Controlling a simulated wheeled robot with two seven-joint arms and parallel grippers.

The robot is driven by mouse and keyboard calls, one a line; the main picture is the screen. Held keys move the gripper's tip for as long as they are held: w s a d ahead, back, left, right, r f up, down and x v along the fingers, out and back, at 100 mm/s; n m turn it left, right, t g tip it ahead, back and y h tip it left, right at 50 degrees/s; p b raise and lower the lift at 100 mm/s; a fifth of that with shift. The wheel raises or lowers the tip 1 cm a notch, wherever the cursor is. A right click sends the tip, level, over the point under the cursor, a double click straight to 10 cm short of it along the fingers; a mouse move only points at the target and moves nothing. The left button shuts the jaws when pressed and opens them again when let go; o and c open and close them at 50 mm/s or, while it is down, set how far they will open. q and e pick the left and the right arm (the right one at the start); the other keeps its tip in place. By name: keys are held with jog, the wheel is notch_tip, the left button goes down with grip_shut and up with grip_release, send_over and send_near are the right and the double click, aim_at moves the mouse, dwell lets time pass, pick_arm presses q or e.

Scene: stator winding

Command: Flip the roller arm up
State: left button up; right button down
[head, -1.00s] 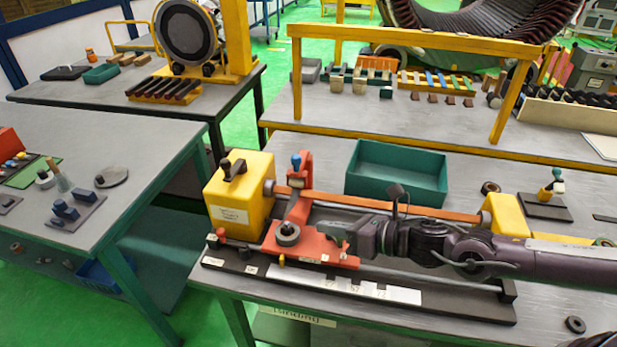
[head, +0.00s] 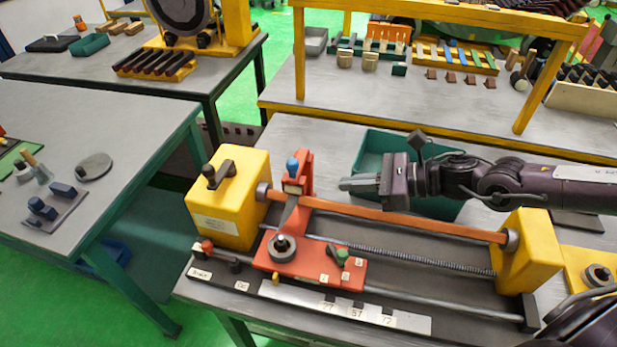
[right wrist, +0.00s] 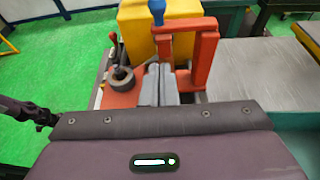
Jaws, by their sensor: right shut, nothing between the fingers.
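The red-orange carriage (head: 318,268) sits on the machine's rails near the left yellow headstock (head: 228,198). A dark round roller (head: 282,247) is on the carriage's left part. The roller arm (head: 289,216) appears to slant up from it towards the red upright (head: 305,172) with a blue knob (head: 292,166); its exact angle is hard to tell. My right gripper (head: 343,185) is shut and empty, right of the upright and above the orange bar, pointing left. In the right wrist view its fingers (right wrist: 158,84) show between the roller and the upright. My left gripper is not in view.
An orange bar (head: 400,220) spans from the headstock to the right yellow block (head: 527,250). A green open bin (head: 372,152) stands behind the bar, partly hidden by my right arm. A green knob (head: 342,257) stands on the carriage's right end. A side table (head: 100,130) is at left.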

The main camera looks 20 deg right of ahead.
aim_at(298, 158)
jog(key=shift+s+a+r, duration=0.15)
jog(key=shift+s+a, duration=0.05)
jog(key=shift+s, duration=0.15)
jog(key=shift+w+a+f+b, duration=0.35)
jog(key=shift+w+b, duration=0.05)
jog(key=shift+w, duration=0.15)
jog(key=shift+w+a+f, duration=0.15)
jog(key=shift+w+a, duration=0.1)
jog(key=shift+a, duration=0.1)
jog(key=shift+w+a+b, duration=0.15)
jog(key=shift+a+b, duration=0.15)
jog(key=shift+b, duration=0.05)
jog(key=shift+w+a, duration=0.2)
jog(key=shift+a, duration=0.1)
jog(key=p+x, duration=0.1)
jog(key=x, duration=0.3)
jog(key=shift+w+a+f, duration=0.15)
jog(key=shift+w+a, duration=0.05)
jog(key=shift+a, duration=0.15)
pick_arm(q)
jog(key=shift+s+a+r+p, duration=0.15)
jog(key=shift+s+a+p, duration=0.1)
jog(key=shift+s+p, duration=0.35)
pick_arm(e)
jog(key=shift+x, duration=0.85)
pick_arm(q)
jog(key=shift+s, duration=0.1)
pick_arm(e)
jog(key=shift+f, duration=0.2)
